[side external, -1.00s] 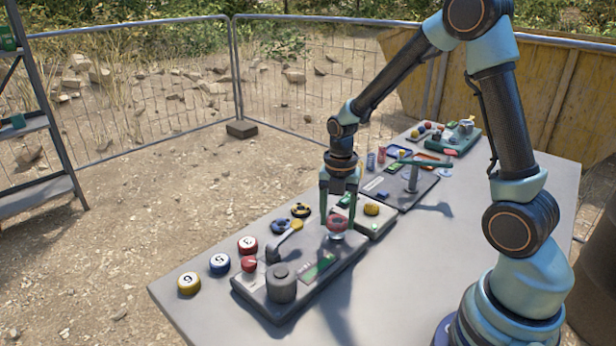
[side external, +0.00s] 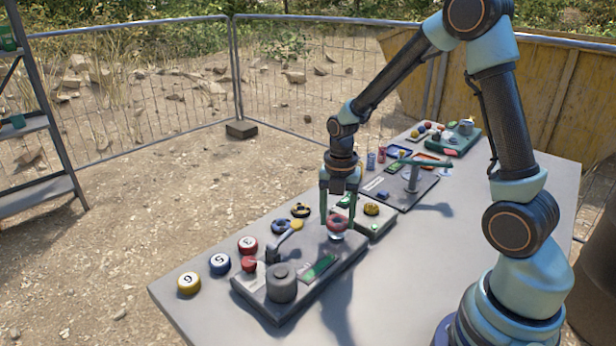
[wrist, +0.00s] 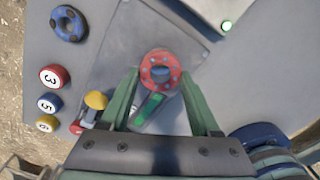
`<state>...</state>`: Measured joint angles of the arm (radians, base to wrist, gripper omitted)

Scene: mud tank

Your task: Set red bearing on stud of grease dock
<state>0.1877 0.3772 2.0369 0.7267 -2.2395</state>
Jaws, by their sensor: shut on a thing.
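The red bearing (side external: 337,224) is a thick ring with grey balls. My gripper (side external: 337,227) is shut on it, with one finger on either side. It also shows between my fingertips in the wrist view (wrist: 161,58). The grease dock (side external: 258,297) is the grey base with a dark cylinder, a lever and a green panel. The bearing is at the dock's far right end, over a pale round seat (side external: 335,236). A grey-blue round shape, seemingly the stud, shows in the ring's hole in the wrist view. I cannot tell how far the ring is down on it.
A dark blue bearing (side external: 281,227) and a yellow-black bearing (side external: 300,210) lie behind the dock. Red, blue and yellow numbered pots (side external: 219,263) stand at left. A lever with a yellow knob (side external: 297,225) stands close by. The table's front right is clear.

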